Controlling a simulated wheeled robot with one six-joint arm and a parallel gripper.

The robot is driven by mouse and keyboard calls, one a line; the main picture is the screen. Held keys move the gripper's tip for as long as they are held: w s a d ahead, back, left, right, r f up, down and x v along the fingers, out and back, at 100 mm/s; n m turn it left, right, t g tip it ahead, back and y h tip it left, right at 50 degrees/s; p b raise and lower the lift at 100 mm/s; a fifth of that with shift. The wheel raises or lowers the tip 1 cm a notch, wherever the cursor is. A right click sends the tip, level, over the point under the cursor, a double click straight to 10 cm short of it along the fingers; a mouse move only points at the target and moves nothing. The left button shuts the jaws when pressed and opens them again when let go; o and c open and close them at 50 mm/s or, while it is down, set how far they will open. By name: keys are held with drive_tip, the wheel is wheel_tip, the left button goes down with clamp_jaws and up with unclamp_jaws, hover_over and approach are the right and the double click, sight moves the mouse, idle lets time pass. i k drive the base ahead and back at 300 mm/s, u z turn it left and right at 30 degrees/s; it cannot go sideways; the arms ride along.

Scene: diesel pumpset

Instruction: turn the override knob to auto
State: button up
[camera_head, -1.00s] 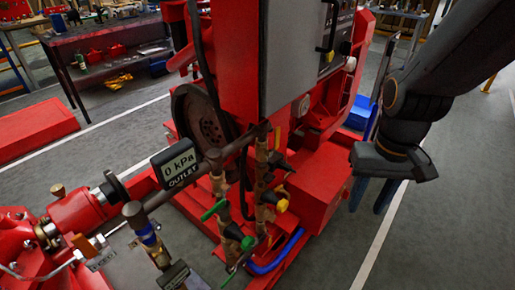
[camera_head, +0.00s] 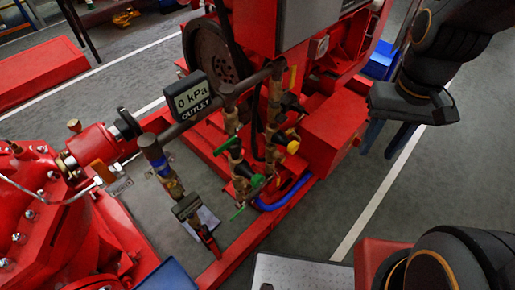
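The override knob cannot be made out in this view. The control cabinet (camera_head: 312,14) is cut off by the top edge, with only the lower part of its grey front showing. My gripper (camera_head: 387,140) hangs at the right, beyond the red engine frame, with its fingers pointing down. The two dark blue fingers are apart with nothing seen between them. The gripper is to the right of and lower in the picture than the cabinet, and apart from it.
Brass pipework with green, yellow and black valve handles (camera_head: 293,147) stands in the middle. A red pump (camera_head: 40,205) fills the lower left. Clear grey floor (camera_head: 460,180) lies at the right.

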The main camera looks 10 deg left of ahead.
sight(281, 118)
drive_tip(key=u, duration=0.7)
drive_tip(key=k, duration=0.9)
